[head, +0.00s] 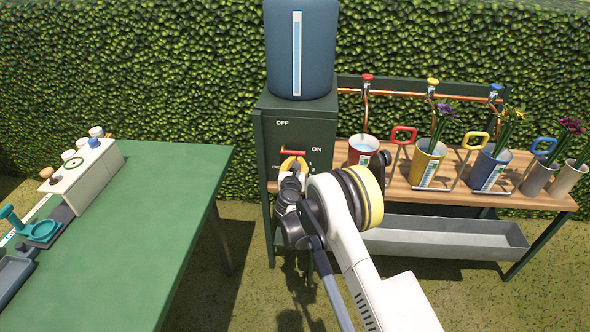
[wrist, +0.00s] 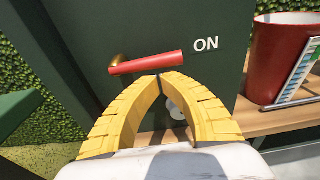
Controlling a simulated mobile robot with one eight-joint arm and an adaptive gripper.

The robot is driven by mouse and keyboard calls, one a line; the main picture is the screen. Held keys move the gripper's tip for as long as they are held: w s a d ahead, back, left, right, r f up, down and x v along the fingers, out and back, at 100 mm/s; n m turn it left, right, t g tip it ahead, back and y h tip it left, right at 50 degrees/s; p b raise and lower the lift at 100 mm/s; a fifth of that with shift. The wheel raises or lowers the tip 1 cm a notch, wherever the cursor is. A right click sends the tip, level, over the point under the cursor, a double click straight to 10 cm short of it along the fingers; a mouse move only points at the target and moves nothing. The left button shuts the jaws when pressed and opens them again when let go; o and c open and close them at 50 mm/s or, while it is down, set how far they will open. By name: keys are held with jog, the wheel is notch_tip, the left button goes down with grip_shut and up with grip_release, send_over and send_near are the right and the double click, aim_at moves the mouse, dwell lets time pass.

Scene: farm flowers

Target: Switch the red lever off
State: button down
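The red lever (head: 293,153) is on the front of a dark green cabinet (head: 266,150) under a blue tank. It lies roughly level, its free end toward the ON label; the OFF label is above it. In the wrist view the lever (wrist: 150,63) has a brass pivot at its left end and ON just beyond its right end. My gripper (head: 292,162) is just below the lever in the head view. In the wrist view its yellow fingertips (wrist: 160,78) meet, with nothing seen between them. I cannot tell whether they touch the lever.
A wooden bench (head: 400,196) to the right holds a red bucket (head: 362,152), a yellow bucket (head: 428,165), a blue bucket (head: 489,170) and flowers, below a copper pipe with taps. A metal trough (head: 445,238) hangs under it. A green table (head: 150,215) stands left. A hedge is behind.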

aim_at(290, 136)
jog(key=shift+w, duration=0.2)
jog(key=shift+d+r+n, duration=0.2)
jog(key=shift+r+n, duration=0.25)
jog(key=shift+n, duration=0.35)
dwell(0.3)
jog(key=shift+d+r+n+h, duration=0.15)
jog(key=shift+r+n+h, duration=0.35)
jog(key=shift+n, duration=0.5)
notch_tip(290, 136, up, 2)
jog(key=n, duration=0.3)
jog(key=shift+a+r, duration=0.2)
jog(key=shift+r, duration=0.5)
jog(key=shift+a+r, duration=0.35)
jog(key=shift+r, duration=0.25)
jog(key=shift+a+r, duration=0.85)
jog(key=shift+a, duration=0.1)
jog(key=shift+a+r, duration=0.1)
jog(key=shift+a, duration=0.15)
